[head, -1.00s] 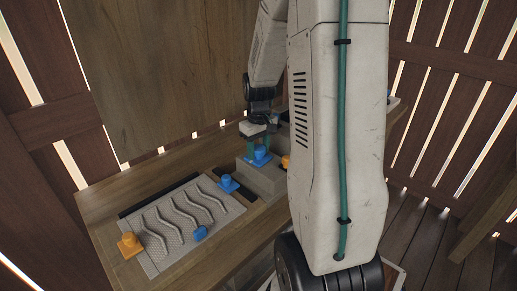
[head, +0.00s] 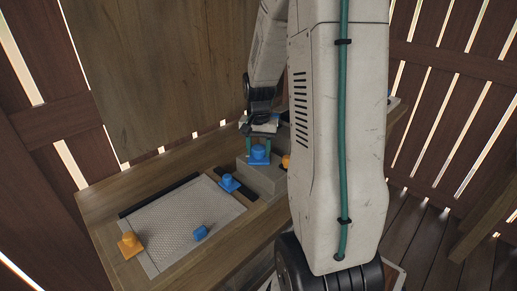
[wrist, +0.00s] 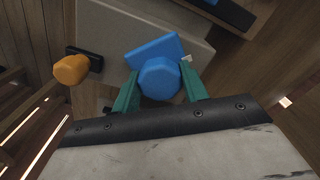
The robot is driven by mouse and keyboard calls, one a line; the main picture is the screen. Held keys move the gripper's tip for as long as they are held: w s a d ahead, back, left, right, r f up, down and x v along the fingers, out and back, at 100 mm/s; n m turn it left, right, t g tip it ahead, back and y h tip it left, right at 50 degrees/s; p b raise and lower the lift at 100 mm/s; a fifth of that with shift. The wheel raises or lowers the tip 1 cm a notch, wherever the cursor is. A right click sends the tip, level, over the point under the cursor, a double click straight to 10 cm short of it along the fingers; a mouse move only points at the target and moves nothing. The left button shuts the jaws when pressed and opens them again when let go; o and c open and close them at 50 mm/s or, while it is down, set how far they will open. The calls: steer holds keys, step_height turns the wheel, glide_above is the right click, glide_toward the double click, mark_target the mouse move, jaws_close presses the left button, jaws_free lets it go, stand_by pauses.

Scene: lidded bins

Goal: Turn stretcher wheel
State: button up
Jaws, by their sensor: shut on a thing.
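A blue wheel-like knob (head: 259,152) stands on a blue square plate (head: 259,162) on top of a grey block (head: 267,178). My gripper (head: 259,147) reaches down from above with its green fingers on either side of the knob, shut on it. In the wrist view the faceted knob (wrist: 159,78) sits between the green fingers of my gripper (wrist: 160,84), and its plate (wrist: 155,47) shows tilted beyond it. A grey textured sheet (head: 180,222) lies flat on the wooden table to the left, with no ridges showing.
An orange knob (head: 130,245) sits at the sheet's left corner. A blue knob (head: 229,183) is at its far right corner, and a small blue piece (head: 200,233) at its front. Another orange knob (wrist: 71,69) is close beside the block. A wooden board (head: 165,75) stands behind.

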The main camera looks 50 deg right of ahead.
mark_target(258, 147)
steer(key=shift+r+m, duration=0.1)
steer(key=shift+m, duration=0.5)
steer(key=o, duration=1)
step_height(258, 147, up, 8)
steer(key=shift+f, duration=0.1)
stand_by(0.3)
